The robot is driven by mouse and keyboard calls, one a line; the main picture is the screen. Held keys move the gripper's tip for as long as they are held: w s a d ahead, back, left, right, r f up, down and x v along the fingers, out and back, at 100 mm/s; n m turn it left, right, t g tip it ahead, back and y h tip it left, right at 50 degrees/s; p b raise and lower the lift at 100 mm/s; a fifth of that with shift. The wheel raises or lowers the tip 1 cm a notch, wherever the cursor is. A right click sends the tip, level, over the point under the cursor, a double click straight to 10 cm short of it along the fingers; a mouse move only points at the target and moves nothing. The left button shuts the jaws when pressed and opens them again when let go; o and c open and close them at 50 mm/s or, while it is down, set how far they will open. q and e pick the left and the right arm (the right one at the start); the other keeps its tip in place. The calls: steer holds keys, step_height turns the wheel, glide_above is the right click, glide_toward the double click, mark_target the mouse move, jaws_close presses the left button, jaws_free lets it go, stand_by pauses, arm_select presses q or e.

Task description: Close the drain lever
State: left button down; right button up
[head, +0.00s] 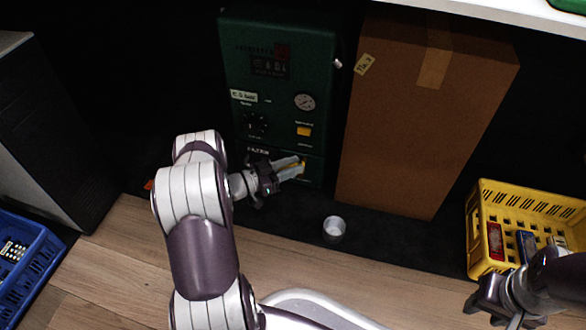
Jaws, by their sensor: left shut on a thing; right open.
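A dark green machine (275,100) with a small display, a round gauge, a black knob and a yellow switch stands at the back. My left gripper (301,168) is at the lower right of its front panel, shut on a small yellow part that I take to be the drain lever (303,164). The fingers hide most of the lever, so I cannot tell its angle. A small white cup (334,228) stands on the dark surface below and to the right of the gripper. My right gripper (492,312) is open at the lower right, away from the machine.
A tall cardboard box (425,120) stands right of the machine. A yellow crate (484,235) with several items is at the right, close to my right gripper. A blue crate (40,265) is at the left. The wooden strip (120,245) in front is mostly clear.

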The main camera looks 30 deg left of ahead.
arm_select(q)
steer(key=shift+w+a+m+g+h, duration=0.15)
steer(key=shift+w+m+g+h, duration=0.05)
steer(key=shift+m+g+h, duration=1.05)
steer(key=shift+w+a+m+g+h, duration=0.25)
steer(key=shift+m+g+h, duration=0.7)
steer(key=shift+g, duration=0.6)
steer(key=shift+w+a+m+g+h, duration=0.1)
steer(key=shift+w+m+g+h, duration=0.1)
steer(key=shift+m+g+h, duration=0.95)
steer(key=shift+r+g, duration=0.1)
steer(key=shift+g, duration=0.25)
steer(key=c, duration=1)
jaws_free()
steer(key=shift+r, duration=0.1)
